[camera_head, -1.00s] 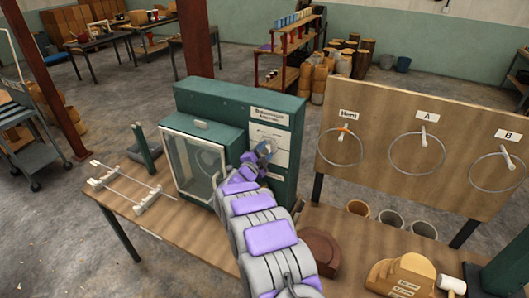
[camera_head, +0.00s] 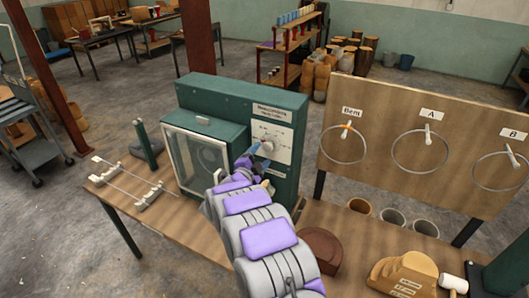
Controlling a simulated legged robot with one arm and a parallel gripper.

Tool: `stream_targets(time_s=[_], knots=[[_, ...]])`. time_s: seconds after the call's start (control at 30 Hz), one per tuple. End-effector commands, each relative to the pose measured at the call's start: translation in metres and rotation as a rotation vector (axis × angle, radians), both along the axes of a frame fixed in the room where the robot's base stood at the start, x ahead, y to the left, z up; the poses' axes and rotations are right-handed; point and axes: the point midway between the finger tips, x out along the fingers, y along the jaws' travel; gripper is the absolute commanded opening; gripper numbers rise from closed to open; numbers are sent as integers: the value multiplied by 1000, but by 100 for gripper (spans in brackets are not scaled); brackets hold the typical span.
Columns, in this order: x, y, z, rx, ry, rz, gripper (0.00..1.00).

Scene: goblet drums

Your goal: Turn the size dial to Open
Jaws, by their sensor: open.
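The green machine (camera_head: 232,94) stands on the wooden table, with a glass-fronted chamber (camera_head: 197,160) on its left. The size dial (camera_head: 268,147) is a light round knob on the white panel (camera_head: 284,140) at the machine's right. Small marks ring the dial, too small to read. My gripper (camera_head: 257,157) is just below and left of the dial, its bluish fingers open. I cannot tell whether a finger touches the knob. My arm reaches up from the bottom and hides the chamber's lower right and the panel's lower left.
A wooden board with rings, labelled A (camera_head: 431,114) and B (camera_head: 514,134) among others, stands to the right.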

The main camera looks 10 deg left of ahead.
Motion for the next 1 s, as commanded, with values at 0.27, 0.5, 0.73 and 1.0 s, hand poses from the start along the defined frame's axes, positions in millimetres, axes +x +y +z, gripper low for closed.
stream_targets(time_s=[0.27, 0.5, 0.73, 1.0], knots=[[-59, 24, -3, -2, 6, 6, 70], [-99, 39, -4, -3, 7, 5, 70], [-115, 44, -3, -2, 5, 2, 70], [-116, 44, -3, -3, 4, 2, 70]])
